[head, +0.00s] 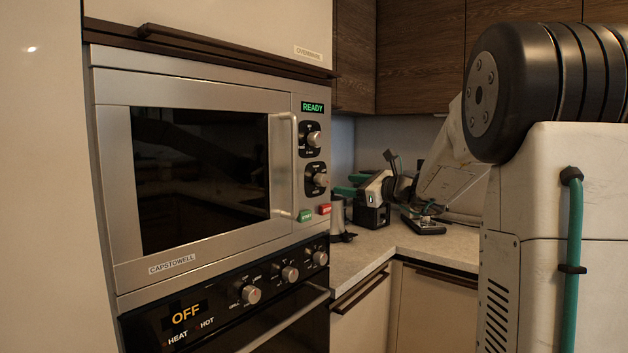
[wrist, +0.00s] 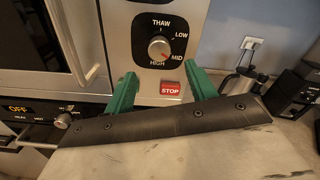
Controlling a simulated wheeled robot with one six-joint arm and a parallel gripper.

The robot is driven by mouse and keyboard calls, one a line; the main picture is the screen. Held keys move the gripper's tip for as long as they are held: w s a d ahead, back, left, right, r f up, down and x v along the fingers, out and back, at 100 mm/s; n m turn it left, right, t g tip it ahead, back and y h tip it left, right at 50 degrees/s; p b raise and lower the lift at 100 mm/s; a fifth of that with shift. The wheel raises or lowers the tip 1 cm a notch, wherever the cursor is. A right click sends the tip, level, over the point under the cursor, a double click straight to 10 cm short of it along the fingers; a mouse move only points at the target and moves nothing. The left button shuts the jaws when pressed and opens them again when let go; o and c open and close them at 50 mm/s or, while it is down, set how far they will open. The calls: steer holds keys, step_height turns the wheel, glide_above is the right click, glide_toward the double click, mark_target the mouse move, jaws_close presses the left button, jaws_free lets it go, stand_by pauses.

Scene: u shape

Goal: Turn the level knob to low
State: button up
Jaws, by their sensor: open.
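The level knob (wrist: 158,48) is a round silver knob on a black dial plate marked THAW, LOW, MID and HIGH in the wrist view. I cannot tell clearly which mark it points to. In the head view it is the lower knob (head: 320,180) on the microwave's right panel. My gripper (wrist: 161,75) has two green fingers spread apart, with nothing between them. The fingertips lie below the knob in the wrist view, either side of the red STOP button (wrist: 170,89), apart from the knob. My gripper (head: 343,183) also shows in the head view, right of the panel.
Another knob (head: 313,139) sits above, under a green READY display (head: 312,107). A green button (head: 305,215) is beside the red one. The microwave door handle (wrist: 72,40) stands out left of the panel. A metal jug (wrist: 240,84) and a black appliance (wrist: 291,92) stand on the right counter.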

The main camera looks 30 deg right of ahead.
mark_target(325, 181)
steer(key=shift+m, duration=0.4)
steer(key=x, duration=0.8)
steer(key=shift+w+a+r, duration=0.1)
steer(key=shift+a+r, duration=0.05)
steer(key=shift+c, duration=0.4)
steer(key=c, duration=0.9)
